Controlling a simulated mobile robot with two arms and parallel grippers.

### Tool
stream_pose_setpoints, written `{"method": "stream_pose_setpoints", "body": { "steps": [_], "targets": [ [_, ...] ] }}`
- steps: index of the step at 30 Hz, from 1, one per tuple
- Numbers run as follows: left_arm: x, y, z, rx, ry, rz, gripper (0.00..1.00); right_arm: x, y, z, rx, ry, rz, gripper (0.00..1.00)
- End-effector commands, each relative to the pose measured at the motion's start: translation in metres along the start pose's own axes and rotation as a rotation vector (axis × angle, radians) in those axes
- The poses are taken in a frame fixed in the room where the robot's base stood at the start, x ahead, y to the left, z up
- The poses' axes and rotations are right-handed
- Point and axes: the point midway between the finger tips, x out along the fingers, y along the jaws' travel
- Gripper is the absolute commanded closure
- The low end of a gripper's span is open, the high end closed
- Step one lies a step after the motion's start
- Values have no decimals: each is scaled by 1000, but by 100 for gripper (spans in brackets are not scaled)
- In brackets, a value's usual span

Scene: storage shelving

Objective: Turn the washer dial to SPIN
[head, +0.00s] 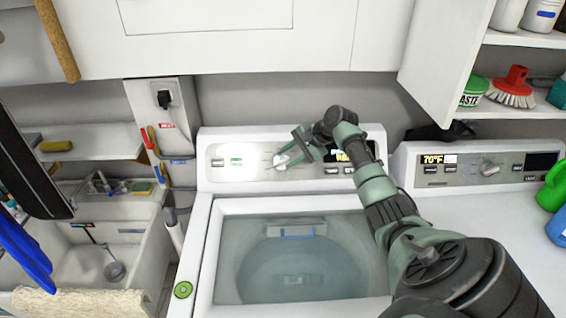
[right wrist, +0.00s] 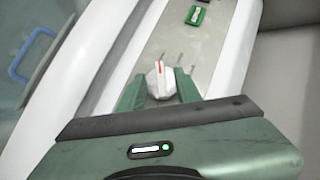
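The washer (head: 206,235) stands in the middle of the head view, with a control panel (head: 222,176) along its back. Its white dial (head: 280,161) is on the panel and shows in the right wrist view (right wrist: 160,84) with a red pointer line. My right gripper (head: 287,158) reaches over the tub to the panel. In the right wrist view its green fingers (right wrist: 160,90) flank the dial, one close against each side. The fingers partly hide the dial and its marks, and the setting is not readable. My left gripper is not in view.
A second machine with its own dial (head: 489,168) stands at the right. A sink (head: 100,240) is at the left. A cabinet (head: 240,40) hangs above the panel. A green roundel (head: 183,290) lies on the washer's left front edge.

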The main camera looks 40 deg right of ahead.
Motion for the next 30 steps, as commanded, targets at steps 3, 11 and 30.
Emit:
{"method": "stream_pose_setpoints", "body": {
  "steps": [3, 11, 30],
  "targets": [
    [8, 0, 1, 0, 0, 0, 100, -19, 2, -1, -4, 5, 0, 66],
    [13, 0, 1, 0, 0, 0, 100, -41, 1, 0, -1, 1, 1, 66],
    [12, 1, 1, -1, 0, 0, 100, -41, 0, 1, -1, 0, 2, 66]
  ]
}}
